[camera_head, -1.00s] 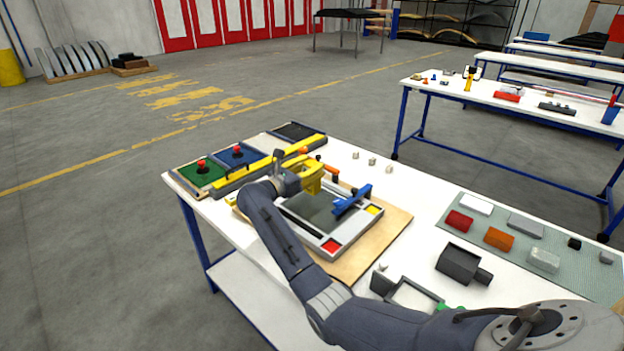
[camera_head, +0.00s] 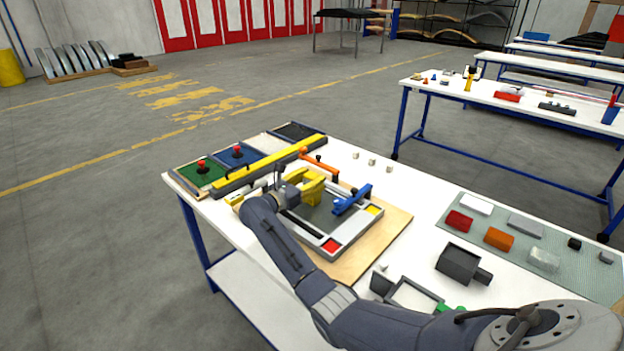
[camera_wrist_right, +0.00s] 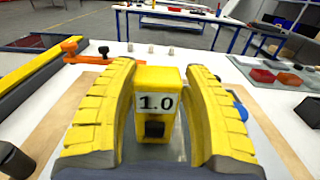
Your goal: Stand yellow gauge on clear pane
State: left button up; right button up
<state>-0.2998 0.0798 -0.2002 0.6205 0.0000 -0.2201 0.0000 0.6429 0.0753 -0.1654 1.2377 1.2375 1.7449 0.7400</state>
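The yellow gauge (camera_wrist_right: 157,103), a block marked 1.0 with a dark square below the label, stands upright between the yellow fingers of my right gripper (camera_wrist_right: 160,70). In the head view my right gripper (camera_head: 312,187) is over the far left part of the clear pane (camera_head: 322,217), which looks dark and lies in a grey-white frame. The gauge's base is hidden, so I cannot tell whether it touches the pane. My left gripper is not in view.
The frame (camera_head: 345,240) lies on a wooden board (camera_head: 392,232). A blue clamp (camera_head: 352,200) is at its right side and an orange clamp (camera_head: 318,160) behind. A long yellow bar (camera_head: 270,163) fronts several trays. A mat (camera_head: 520,252) with blocks is at right.

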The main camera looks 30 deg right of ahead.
jog(key=shift+o, duration=1.4)
jog(key=v, duration=1.2)
jog(key=shift+r, duration=0.1)
